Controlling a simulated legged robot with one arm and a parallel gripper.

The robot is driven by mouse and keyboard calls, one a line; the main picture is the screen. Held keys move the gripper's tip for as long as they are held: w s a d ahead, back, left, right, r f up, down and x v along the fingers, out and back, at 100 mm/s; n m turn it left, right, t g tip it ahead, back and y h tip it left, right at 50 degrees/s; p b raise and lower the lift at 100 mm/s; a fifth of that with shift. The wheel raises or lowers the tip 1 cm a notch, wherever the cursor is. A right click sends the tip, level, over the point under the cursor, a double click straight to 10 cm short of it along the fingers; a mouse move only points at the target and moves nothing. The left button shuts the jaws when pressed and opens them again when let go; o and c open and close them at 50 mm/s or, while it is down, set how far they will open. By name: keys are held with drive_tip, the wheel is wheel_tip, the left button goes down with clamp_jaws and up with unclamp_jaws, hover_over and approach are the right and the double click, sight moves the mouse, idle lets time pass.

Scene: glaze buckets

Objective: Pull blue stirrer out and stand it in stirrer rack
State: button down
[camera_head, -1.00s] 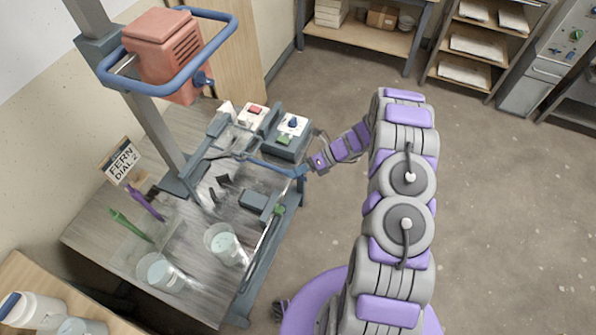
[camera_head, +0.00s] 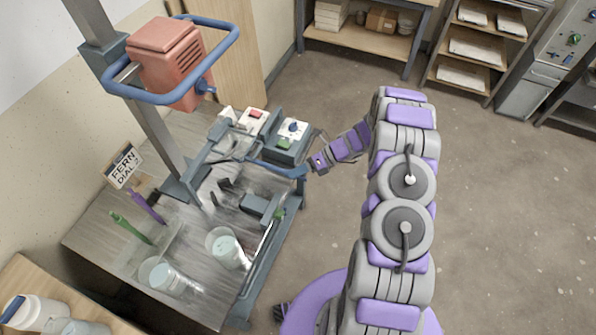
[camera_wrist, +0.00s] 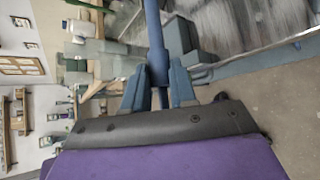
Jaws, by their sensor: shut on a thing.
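My gripper (camera_head: 308,171) is shut on the right end of a blue bar (camera_head: 276,168) at the right side of the workbench. In the wrist view, the bar (camera_wrist: 154,30) runs up from between the fingers (camera_wrist: 158,92) and has a thicker part near them. I cannot tell whether this bar is the blue stirrer or a handle; its far end meets grey parts. A purple stirrer (camera_head: 147,206) and a green stirrer (camera_head: 131,229) lean side by side at the bench's left, apparently in the rack. The rack itself is hard to make out.
Two pale buckets (camera_head: 229,251) (camera_head: 169,279) stand at the bench front. A red motor head (camera_head: 168,62) with a blue ring hangs on a post above the bench. Control boxes (camera_head: 291,132) stand behind my gripper. A sign (camera_head: 122,166) stands at the left. The floor right of my arm is clear.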

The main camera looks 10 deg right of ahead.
drive_tip(key=shift+r, duration=0.3)
drive_tip(key=shift+r+p, duration=0.5)
drive_tip(key=shift+r, duration=0.35)
